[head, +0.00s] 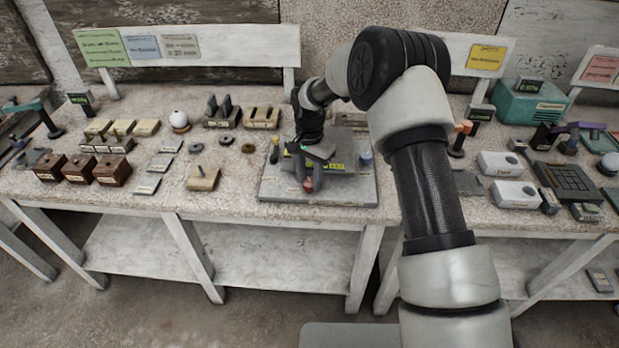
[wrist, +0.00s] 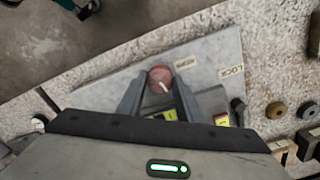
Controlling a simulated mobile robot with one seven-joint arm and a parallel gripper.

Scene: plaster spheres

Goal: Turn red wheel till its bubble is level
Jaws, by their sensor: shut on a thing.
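The red wheel (head: 308,184) stands at the front of a grey plate (head: 350,193) on the bench. In the wrist view the red wheel (wrist: 160,76) has a white mark on its face, pointing to the lower right. My gripper (head: 306,178) reaches down from above and is shut on the wheel, one finger on each side; its fingertips show in the wrist view (wrist: 155,84). A yellow-green vial (wrist: 166,115) lies just behind the wheel, partly hidden by my gripper. Another vial (wrist: 221,119) sits to its right. I cannot make out a bubble in either.
A blue knob (head: 365,158) stands at the plate's right and a dark post with a yellow part (head: 274,155) at its left. Brown blocks (head: 110,169) and a wooden block (head: 203,179) lie to the left. White boxes (head: 513,193) stand to the right.

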